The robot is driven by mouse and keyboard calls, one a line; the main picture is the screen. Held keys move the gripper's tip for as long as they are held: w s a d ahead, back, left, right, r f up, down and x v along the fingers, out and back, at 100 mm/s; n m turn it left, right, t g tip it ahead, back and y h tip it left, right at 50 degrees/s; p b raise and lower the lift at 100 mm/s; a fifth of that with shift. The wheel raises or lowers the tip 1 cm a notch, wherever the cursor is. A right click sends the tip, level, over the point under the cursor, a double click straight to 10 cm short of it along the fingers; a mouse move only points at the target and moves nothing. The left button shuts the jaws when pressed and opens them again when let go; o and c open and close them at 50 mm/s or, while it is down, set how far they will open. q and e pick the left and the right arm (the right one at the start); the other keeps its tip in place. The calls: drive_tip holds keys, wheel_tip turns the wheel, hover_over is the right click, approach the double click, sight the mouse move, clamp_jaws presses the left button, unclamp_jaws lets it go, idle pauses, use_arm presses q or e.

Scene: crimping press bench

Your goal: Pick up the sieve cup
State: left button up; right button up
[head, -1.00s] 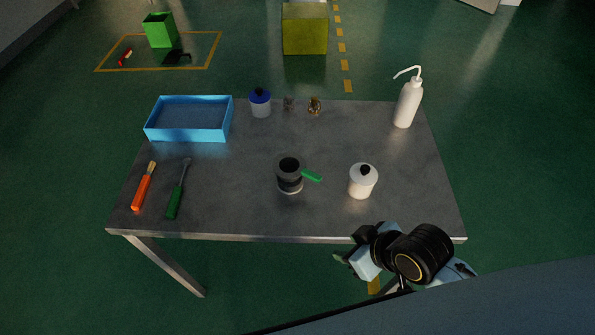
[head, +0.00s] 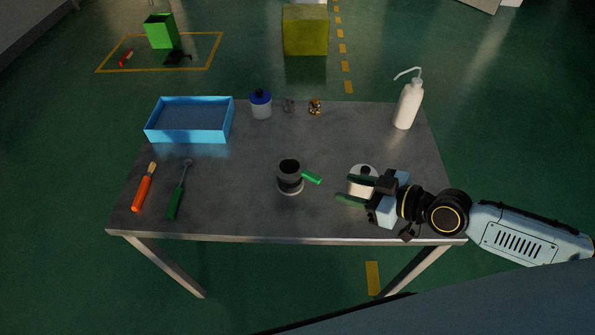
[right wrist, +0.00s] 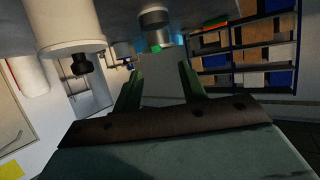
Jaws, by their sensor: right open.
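The sieve cup (head: 289,170) is a dark round cup with a green handle (head: 312,178) pointing right. It stands in a pale ring-shaped base near the middle of the grey table. My right gripper (head: 343,188) is open and empty to the right of the cup, its green fingers pointing left toward the handle, with a gap between. In the right wrist view, which looks upside down, the cup (right wrist: 155,20) and its green handle show beyond the open fingers (right wrist: 159,66). My left gripper is not in view.
A white jar with a black knob (head: 365,171) is partly hidden right behind my right gripper; it looms in the right wrist view (right wrist: 68,25).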

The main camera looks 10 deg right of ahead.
sight(315, 177)
drive_tip(key=x, duration=0.5)
drive_tip(key=shift+w+a+f, duration=0.1)
drive_tip(key=shift+w+a, duration=0.1)
drive_tip(key=x, duration=0.5)
drive_tip(key=shift+w+d+f, duration=0.2)
drive_tip(key=shift+d+f, duration=0.1)
clamp_jaws()
